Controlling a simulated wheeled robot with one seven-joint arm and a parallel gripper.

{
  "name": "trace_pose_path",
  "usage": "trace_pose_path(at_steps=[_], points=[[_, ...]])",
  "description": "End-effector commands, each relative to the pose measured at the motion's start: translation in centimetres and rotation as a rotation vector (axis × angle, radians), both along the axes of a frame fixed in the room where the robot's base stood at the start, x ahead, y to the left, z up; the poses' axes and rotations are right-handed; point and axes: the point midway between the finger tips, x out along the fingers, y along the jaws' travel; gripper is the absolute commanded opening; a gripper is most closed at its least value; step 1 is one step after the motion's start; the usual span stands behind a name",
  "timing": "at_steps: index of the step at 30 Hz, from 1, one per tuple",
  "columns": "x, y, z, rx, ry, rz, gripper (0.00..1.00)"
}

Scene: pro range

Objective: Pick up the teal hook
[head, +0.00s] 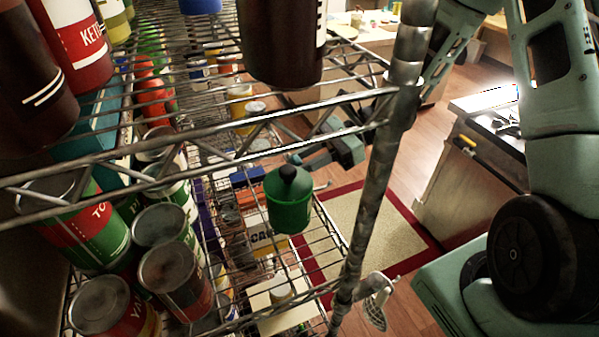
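I cannot make out a teal hook for certain. A grey metal hook-shaped piece (375,298) hangs on the lower part of the shelf post, but it does not look teal. My gripper (304,157) is behind the front rail of the wire shelf, left of the post, pointing left. It is above and close to a green canister with a black knob (288,208). The rail and post partly hide it and the arm link leading to it. Nothing is clearly seen between its fingers, and their opening is not clear.
The wire shelf's post (375,190) and front rail (190,155) stand close in front. Several cans (175,275) crowd the left, beside a teal box (95,130). A dark bottle (282,40) stands on the upper shelf. A red-bordered rug (380,235) lies on open floor.

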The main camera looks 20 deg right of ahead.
Motion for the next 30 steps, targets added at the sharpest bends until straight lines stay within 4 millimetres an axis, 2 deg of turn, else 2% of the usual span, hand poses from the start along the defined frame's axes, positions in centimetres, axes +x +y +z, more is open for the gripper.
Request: trace_pose_path(at_steps=[15, 26, 30], points=[[0.0, 0.0, 2.1, 0.000, 0.000, 0.000, 0.03], [0.0, -0.1, 2.1, 0.000, 0.000, 0.000, 0.03], [0.1, -0.8, 2.2, 0.000, 0.000, -0.003, 0.03]])
